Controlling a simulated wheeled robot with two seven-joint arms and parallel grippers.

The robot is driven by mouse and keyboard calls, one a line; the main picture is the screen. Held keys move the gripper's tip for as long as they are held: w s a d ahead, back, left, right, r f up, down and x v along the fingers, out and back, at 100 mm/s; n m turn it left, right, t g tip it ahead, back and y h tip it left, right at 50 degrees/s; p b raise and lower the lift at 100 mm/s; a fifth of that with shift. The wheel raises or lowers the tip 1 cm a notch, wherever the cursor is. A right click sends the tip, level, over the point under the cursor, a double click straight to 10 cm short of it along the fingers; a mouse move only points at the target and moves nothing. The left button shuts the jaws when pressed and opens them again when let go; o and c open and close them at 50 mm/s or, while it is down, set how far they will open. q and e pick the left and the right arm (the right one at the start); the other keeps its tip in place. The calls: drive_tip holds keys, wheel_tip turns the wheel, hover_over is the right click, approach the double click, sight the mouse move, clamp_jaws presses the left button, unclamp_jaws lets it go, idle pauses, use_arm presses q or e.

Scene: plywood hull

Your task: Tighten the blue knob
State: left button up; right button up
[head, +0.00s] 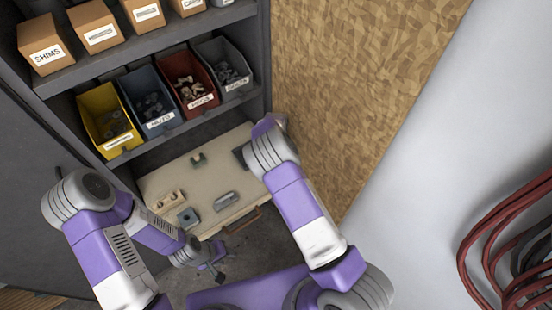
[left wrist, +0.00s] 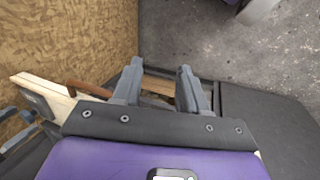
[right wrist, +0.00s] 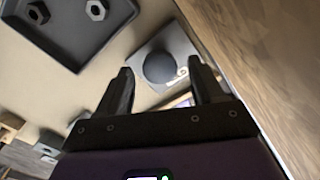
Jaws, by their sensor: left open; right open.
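A dark round knob (right wrist: 159,67) on a pale square plate (right wrist: 181,45) shows in the right wrist view; its colour looks near black, not clearly blue. My right gripper (right wrist: 160,82) is open, with its fingertips on either side of the knob's near edge; I cannot tell whether they touch it. In the head view my right arm hides this gripper and knob. A small blue-grey square fitting (head: 188,217) sits at the near left of the tan board (head: 216,178). My left gripper (head: 215,267) is open and empty, low before the board; its fingers (left wrist: 156,85) show apart.
A dark tray with hex nuts (right wrist: 70,25) lies beside the knob. The board also carries a metal latch (head: 226,201), a wooden block (head: 167,200) and a dark bracket (head: 198,159). Bins (head: 152,100) stand above. A chipboard wall (head: 345,80) rises at right.

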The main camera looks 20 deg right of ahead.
wheel_tip(320, 180, up, 8)
drive_tip(key=shift+f+p, duration=0.25)
drive_tip(key=shift+p, duration=0.15)
idle(0.4)
